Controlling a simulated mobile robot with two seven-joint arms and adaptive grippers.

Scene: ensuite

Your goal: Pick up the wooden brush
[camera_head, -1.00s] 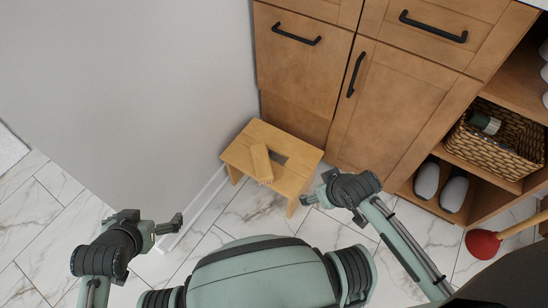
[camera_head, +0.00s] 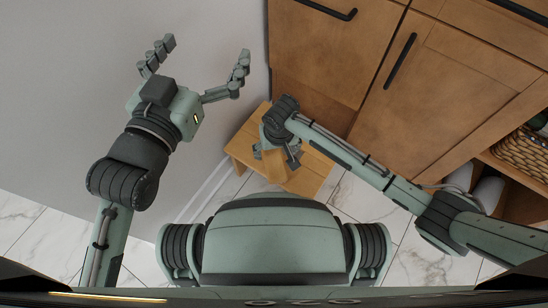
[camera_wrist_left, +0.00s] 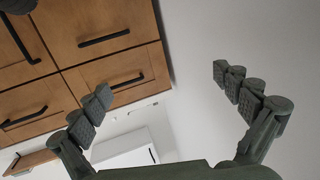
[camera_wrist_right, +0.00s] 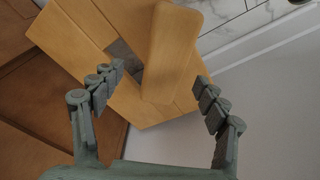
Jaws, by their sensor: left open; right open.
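The wooden brush (camera_wrist_right: 172,52) lies on top of a small wooden stool (camera_wrist_right: 83,27) in the right wrist view, a light block with rounded corners. In the head view the brush (camera_head: 272,165) shows partly, beside my right gripper (camera_head: 277,157), on the stool (camera_head: 314,175). My right gripper is open above the stool; in the right wrist view its fingers (camera_wrist_right: 157,82) are spread on either side of the brush's near end, with nothing clearly held. My left gripper (camera_head: 207,48) is open and empty, raised in front of the grey wall.
Wooden cabinets (camera_head: 325,60) with black handles stand right behind the stool. A grey wall (camera_head: 60,100) is on the left. A wicker basket (camera_head: 525,155) and grey slippers (camera_head: 487,192) are on shelves at the right. Marble floor (camera_head: 35,235) is clear at the left.

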